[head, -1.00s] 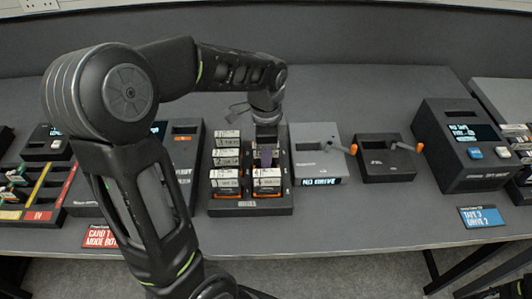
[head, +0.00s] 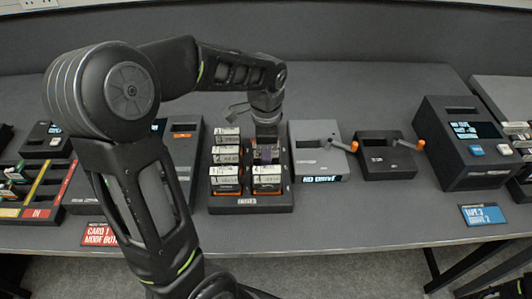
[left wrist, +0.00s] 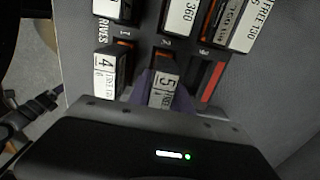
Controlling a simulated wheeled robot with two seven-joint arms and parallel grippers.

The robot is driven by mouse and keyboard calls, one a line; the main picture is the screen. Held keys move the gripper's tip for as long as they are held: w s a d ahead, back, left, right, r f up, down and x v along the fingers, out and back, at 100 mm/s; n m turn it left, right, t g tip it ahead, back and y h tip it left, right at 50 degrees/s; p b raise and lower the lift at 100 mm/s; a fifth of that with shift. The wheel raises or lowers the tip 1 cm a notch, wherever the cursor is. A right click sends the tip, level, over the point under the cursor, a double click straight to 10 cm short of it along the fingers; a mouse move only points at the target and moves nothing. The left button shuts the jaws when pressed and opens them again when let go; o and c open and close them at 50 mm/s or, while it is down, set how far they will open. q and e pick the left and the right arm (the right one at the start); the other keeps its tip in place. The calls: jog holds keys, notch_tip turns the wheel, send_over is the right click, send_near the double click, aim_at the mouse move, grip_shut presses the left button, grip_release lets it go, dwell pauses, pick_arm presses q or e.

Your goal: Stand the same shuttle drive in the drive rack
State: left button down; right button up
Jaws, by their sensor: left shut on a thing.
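The drive rack (head: 286,203) is a dark tray on the table, holding several white-labelled drives with orange fronts. My left gripper (head: 266,148) points down over the right column of the rack and is shut on a shuttle drive (left wrist: 165,92) whose label reads 5. The held drive is upright, in line with the rack's rows, beside drive 4 (left wrist: 108,74). Its lower end is hidden, so I cannot tell whether it is fully seated. An empty slot with a red stripe (left wrist: 213,82) lies on its other side in the left wrist view.
A grey drive reader (head: 318,158) with an orange-tipped lever and a "NO DRIVE" display stands right of the rack. A smaller black lever box (head: 384,160) and a large black tape unit (head: 462,150) stand farther right.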

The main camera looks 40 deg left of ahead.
pick_arm(q)
jog(key=shift+f+b, duration=0.35)
jog(key=shift+f, duration=0.25)
jog(key=c, duration=1.1)
grip_release()
jog(key=shift+o, duration=0.2)
jog(key=o, duration=0.3)
jog(key=shift+r, duration=0.1)
